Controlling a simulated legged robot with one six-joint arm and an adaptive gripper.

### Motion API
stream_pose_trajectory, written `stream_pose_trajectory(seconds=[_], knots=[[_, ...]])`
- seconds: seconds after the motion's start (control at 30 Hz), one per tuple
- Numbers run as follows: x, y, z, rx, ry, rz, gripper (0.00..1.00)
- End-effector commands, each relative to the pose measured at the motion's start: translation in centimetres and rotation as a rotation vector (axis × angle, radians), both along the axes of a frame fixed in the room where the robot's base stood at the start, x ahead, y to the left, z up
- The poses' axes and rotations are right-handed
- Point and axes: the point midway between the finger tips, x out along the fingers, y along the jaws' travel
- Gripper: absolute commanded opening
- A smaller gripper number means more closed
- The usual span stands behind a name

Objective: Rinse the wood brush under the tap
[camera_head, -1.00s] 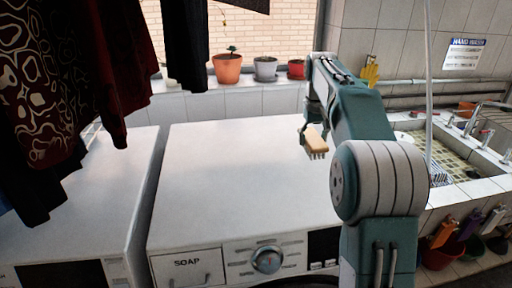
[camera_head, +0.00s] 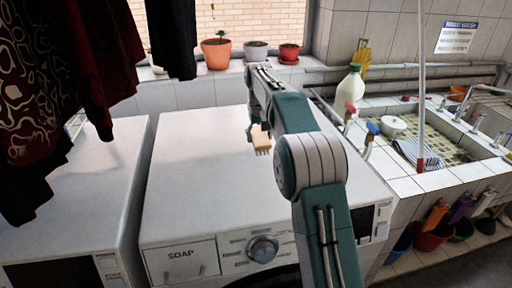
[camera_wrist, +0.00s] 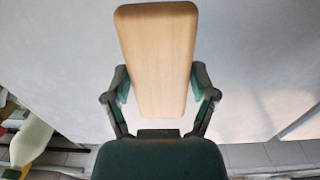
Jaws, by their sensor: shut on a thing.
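The wood brush (camera_head: 261,141) is a pale wooden block with short bristles beneath it. It hangs above the white washing machine top, and in the wrist view its wooden back (camera_wrist: 157,60) fills the space between the fingers. My gripper (camera_wrist: 160,88) is shut on the brush, one finger on each side. In the head view my gripper (camera_head: 257,130) is small and partly hidden by my arm. The tiled sink (camera_head: 462,176) is at the right, well apart from the brush. Silver taps (camera_head: 478,122) stand along its right side.
A white bottle (camera_head: 350,90) and spray heads stand on the ledge left of the sink. A white bowl (camera_head: 393,125) and a pole (camera_head: 421,90) are at the sink. Potted plants (camera_head: 216,52) line the sill. Dark clothes (camera_head: 50,80) hang at left.

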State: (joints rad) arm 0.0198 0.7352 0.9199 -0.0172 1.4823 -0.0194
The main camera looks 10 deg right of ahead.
Motion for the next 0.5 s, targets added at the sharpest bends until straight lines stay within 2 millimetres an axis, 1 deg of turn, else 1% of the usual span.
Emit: stream_pose_trajectory(seconds=[0.17,0.23,0.4,0.5], knots=[[0.5,0.7,-1.0,0.0,-0.001,0.001,0.29],[0.9,1.1,-1.7,0.0,0.0,0.001,0.29],[0.7,0.9,-4.2,0.0,0.0,-0.001,0.29],[0.8,1.0,-4.5,0.0,-0.003,-0.001,0.29]])
